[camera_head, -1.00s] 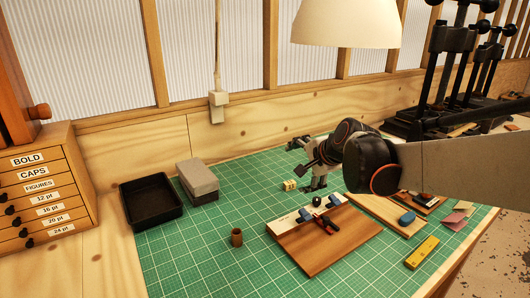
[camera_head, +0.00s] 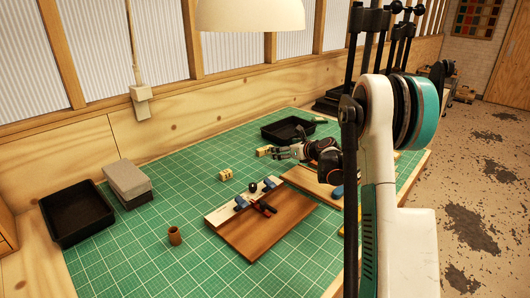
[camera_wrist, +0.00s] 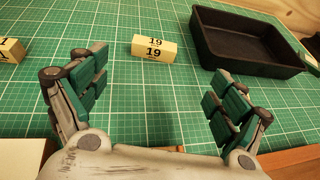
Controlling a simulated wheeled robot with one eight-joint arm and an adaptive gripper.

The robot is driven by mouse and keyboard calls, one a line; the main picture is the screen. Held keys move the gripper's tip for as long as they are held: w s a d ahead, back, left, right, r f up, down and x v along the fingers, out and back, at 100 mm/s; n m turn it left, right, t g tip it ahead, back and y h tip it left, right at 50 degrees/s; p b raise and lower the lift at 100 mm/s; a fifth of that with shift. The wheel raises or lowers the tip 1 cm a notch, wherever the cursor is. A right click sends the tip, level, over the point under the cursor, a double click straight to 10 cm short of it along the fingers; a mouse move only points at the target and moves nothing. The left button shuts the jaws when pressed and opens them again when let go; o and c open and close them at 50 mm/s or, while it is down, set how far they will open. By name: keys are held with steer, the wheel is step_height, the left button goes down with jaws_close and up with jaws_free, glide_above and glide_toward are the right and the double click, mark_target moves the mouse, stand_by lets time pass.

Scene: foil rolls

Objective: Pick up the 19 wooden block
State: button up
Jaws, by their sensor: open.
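The 19 wooden block (camera_wrist: 154,48) is a small pale yellow block with "19" printed on its top and front faces. It lies on the green cutting mat (camera_wrist: 150,115), straight ahead of my gripper (camera_wrist: 157,80) in the wrist view. My gripper is open and empty, its two fingers spread wide, with the block beyond the fingertips and centred between them. In the head view the block (camera_head: 264,151) sits just left of my gripper (camera_head: 277,152).
A second numbered block (camera_head: 226,174) lies to the left; it is cut off in the wrist view (camera_wrist: 10,50). A black tray (camera_head: 286,130) stands behind and right of the 19 block. A wooden board with tools (camera_head: 265,225) lies in front. Clear mat surrounds the block.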

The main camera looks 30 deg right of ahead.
steer(key=b, duration=0.2)
glide_toward(265, 148)
steer(key=x, duration=0.2)
steer(key=d+x, duration=0.1)
steer(key=x, duration=0.1)
steer(key=shift+a+b+x, duration=0.2)
steer(key=shift+b+x, duration=0.4)
steer(key=shift+x, duration=0.75)
steer(key=shift+a+b+x, duration=0.2)
steer(key=shift+b+x, duration=0.35)
steer(key=shift+x, duration=0.8)
steer(key=shift+s, duration=0.15)
steer(key=shift+c, duration=0.6)
steer(key=c, duration=1)
